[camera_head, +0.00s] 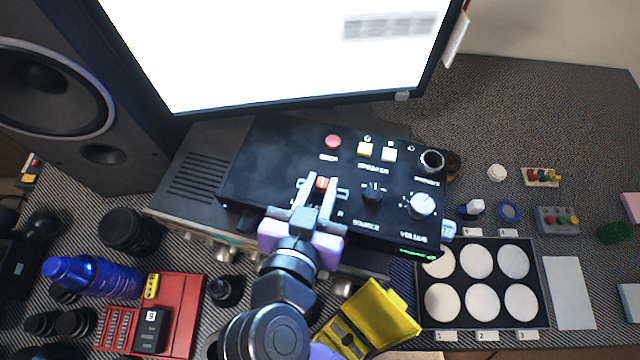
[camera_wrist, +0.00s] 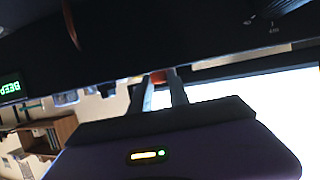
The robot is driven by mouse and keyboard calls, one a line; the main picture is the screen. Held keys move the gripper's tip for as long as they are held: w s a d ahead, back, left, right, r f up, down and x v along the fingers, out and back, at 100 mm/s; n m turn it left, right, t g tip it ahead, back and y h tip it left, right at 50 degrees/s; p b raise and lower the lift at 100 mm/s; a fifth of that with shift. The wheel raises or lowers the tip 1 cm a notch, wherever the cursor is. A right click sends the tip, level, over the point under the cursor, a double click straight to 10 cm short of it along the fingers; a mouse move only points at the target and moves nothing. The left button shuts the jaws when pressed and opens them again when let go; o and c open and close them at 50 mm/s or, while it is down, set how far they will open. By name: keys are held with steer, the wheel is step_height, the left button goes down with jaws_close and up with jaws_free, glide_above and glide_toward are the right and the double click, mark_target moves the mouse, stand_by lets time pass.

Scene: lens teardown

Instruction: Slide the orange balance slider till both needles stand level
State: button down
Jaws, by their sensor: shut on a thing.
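The orange balance slider (camera_head: 322,183) is on the top face of a black control box (camera_head: 270,160), left of the source knob. My gripper (camera_head: 320,186) reaches over the box from the front, and its fingers are shut on the slider. In the wrist view a bit of the orange slider (camera_wrist: 158,76) shows between the fingertips (camera_wrist: 160,80). I cannot make out the two needles in either view.
On the box are a red button (camera_head: 333,142), a source knob (camera_head: 373,192) and a white volume knob (camera_head: 422,205). A monitor (camera_head: 290,104) stands behind. A tray of white discs (camera_head: 534,262) lies at right, a yellow pouch (camera_head: 372,322) in front.

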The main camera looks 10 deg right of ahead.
stand_by(0.5)
steer(key=shift+w+a+r+p, duration=0.1)
steer(key=shift+a+r+p, duration=0.1)
steer(key=shift+a+p, duration=0.25)
steer(key=shift+w+a+f, duration=0.1)
steer(key=shift+a, duration=0.1)
steer(key=shift+f, duration=0.1)
steer(key=c, duration=1.2)
jaws_free()
steer(key=shift+c, duration=0.2)
steer(key=v, duration=0.7)
steer(key=shift+s, duration=0.35)
steer(key=shift+a, duration=0.1)
